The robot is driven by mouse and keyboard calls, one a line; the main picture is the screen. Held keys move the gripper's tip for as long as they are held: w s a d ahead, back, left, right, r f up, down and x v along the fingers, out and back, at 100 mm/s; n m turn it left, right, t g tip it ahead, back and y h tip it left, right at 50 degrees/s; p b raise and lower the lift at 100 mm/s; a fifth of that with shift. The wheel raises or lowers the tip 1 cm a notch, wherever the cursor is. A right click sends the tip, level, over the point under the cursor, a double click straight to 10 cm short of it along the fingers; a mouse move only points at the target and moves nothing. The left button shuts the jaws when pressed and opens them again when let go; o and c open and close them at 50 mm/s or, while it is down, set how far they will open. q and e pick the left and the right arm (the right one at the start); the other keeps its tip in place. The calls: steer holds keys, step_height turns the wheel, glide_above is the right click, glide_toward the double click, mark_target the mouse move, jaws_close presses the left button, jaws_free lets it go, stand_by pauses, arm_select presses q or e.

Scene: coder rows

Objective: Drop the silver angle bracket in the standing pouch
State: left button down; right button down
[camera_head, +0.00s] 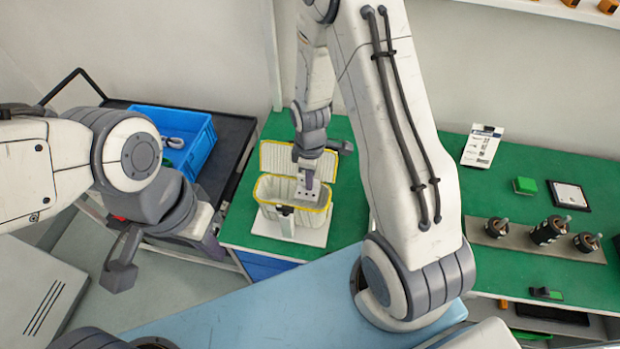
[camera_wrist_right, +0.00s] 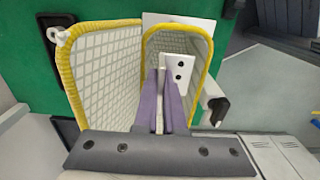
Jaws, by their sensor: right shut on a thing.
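The standing pouch (camera_head: 310,221) is pale and quilted with a yellow rim. It stands upright on a white plate on the green bench, its flap open behind it. It also shows in the right wrist view (camera_wrist_right: 201,42), mouth open. My right gripper (camera_head: 305,184) is over the mouth of the pouch. Its purple fingers (camera_wrist_right: 163,88) are shut on the silver angle bracket (camera_wrist_right: 179,67), a light plate with dark holes, which shows within the pouch's rim. Whether it touches the pouch is unclear. My left gripper (camera_head: 121,264) hangs at the left, away from the bench; its fingers are unclear.
A blue crate (camera_head: 200,150) sits on a dark cart at the left. On the bench's right stand several dark tool holders on a grey strip (camera_head: 520,240), a green block (camera_head: 524,185), a black-framed panel (camera_head: 568,195) and a printed card (camera_head: 482,146). A blue surface (camera_head: 250,310) lies in front.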

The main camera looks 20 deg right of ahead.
steer(key=shift+f+b, duration=0.5)
steer(key=shift+f, duration=0.2)
steer(key=c, duration=0.9)
jaws_free()
steer(key=shift+w+r, duration=0.1)
steer(key=shift+r, duration=0.05)
steer(key=shift+r, duration=0.25)
step_height(320, 180, up, 10)
steer(key=shift+f+b, duration=0.1)
steer(key=shift+b, duration=0.9)
steer(key=shift+s+a, duration=0.15)
steer(key=shift+s, duration=0.05)
steer(key=s+a+r+m+b, duration=0.1)
steer(key=s+a+b, duration=0.1)
steer(key=s+a, duration=0.2)
steer(key=s+a+r+m+b, duration=0.1)
steer(key=s+a+b, duration=0.1)
steer(key=s+a, duration=0.3)
steer(key=s+a+r+m+y+b, duration=0.1)
steer(key=s+a, duration=0.3)
steer(key=s, duration=0.6)
steer(key=shift+s+a+r+m+b, duration=0.2)
steer(key=shift+a+m+b, duration=0.1)
steer(key=shift+m+b, duration=0.15)
